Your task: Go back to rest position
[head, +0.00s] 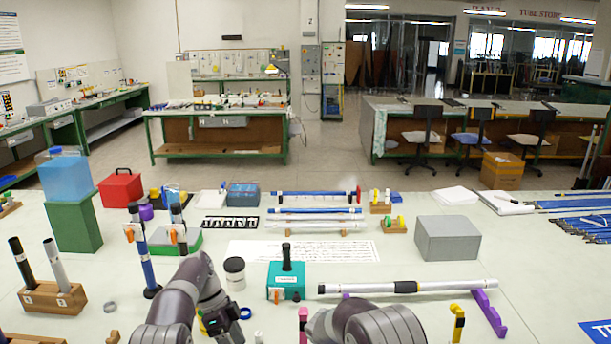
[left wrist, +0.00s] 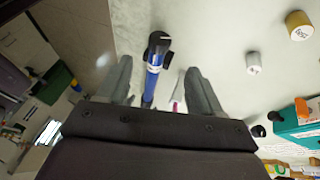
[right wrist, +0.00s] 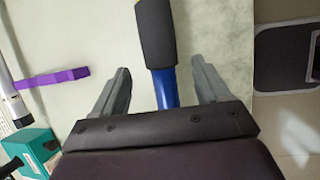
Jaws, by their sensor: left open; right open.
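My left gripper (left wrist: 160,88) is open. A blue rod with a black end (left wrist: 153,65) shows between its fingers in the left wrist view, not gripped. In the head view, my left gripper (head: 222,322) is low and left of centre. My right gripper (right wrist: 162,85) is open. A blue rod with a black sleeve (right wrist: 155,40) lies in line with the gap between its fingers; I cannot tell how far beyond them it is. In the head view only my right arm shows at the bottom, and the right fingers are hidden.
An upright blue rod (head: 147,265) stands left of my left arm. A teal block (head: 286,282), a white jar (head: 235,272) and a long silver rod (head: 445,286) on purple supports (head: 489,315) are close to the arms. A grey box (head: 447,238) sits farther right.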

